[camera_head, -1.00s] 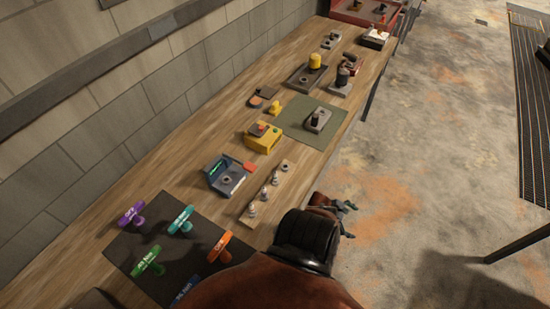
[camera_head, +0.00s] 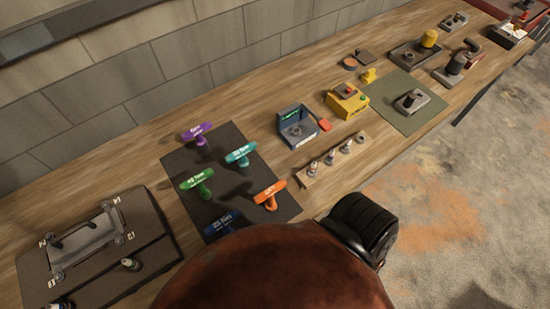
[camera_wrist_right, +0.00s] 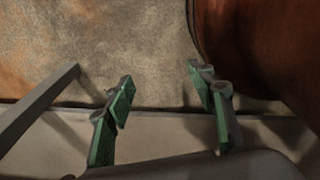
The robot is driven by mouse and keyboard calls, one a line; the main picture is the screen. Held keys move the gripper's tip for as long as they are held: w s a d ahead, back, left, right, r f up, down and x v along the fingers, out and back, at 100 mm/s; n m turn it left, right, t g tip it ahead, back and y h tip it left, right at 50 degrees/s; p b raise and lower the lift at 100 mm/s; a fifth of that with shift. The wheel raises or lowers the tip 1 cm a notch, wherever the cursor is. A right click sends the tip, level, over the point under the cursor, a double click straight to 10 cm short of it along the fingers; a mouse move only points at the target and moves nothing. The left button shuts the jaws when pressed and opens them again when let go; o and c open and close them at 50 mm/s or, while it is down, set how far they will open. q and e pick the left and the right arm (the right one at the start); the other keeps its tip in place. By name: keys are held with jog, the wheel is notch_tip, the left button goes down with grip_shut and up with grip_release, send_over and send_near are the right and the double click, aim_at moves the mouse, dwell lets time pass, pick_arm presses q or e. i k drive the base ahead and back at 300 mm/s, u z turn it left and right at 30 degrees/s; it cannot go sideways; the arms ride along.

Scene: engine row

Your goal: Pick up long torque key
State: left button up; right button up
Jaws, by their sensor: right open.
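Several T-handled keys stand on a dark mat (camera_head: 262,178) on the bench. They are a purple key (camera_head: 198,132), a teal key (camera_head: 240,154), a green key (camera_head: 197,180), an orange key (camera_head: 269,195) and a blue key (camera_head: 222,222). My arm partly covers the blue key. I cannot tell which one is the long torque key. In the right wrist view my right gripper (camera_wrist_right: 164,105) is open, with nothing between its green-padded fingers. The floor shows beyond it. In the head view my arm hides it. My left gripper is not in view.
A dark case (camera_head: 150,250) lies on the bench at the left. Right of the mat are a blue-grey device (camera_head: 297,128), a strip of sockets (camera_head: 335,160) and a yellow box (camera_head: 347,101). A stone wall (camera_head: 180,60) stands behind the bench.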

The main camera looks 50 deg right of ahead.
aim_at(243, 164)
jog(key=z, duration=1.15)
jog(key=k, duration=0.25)
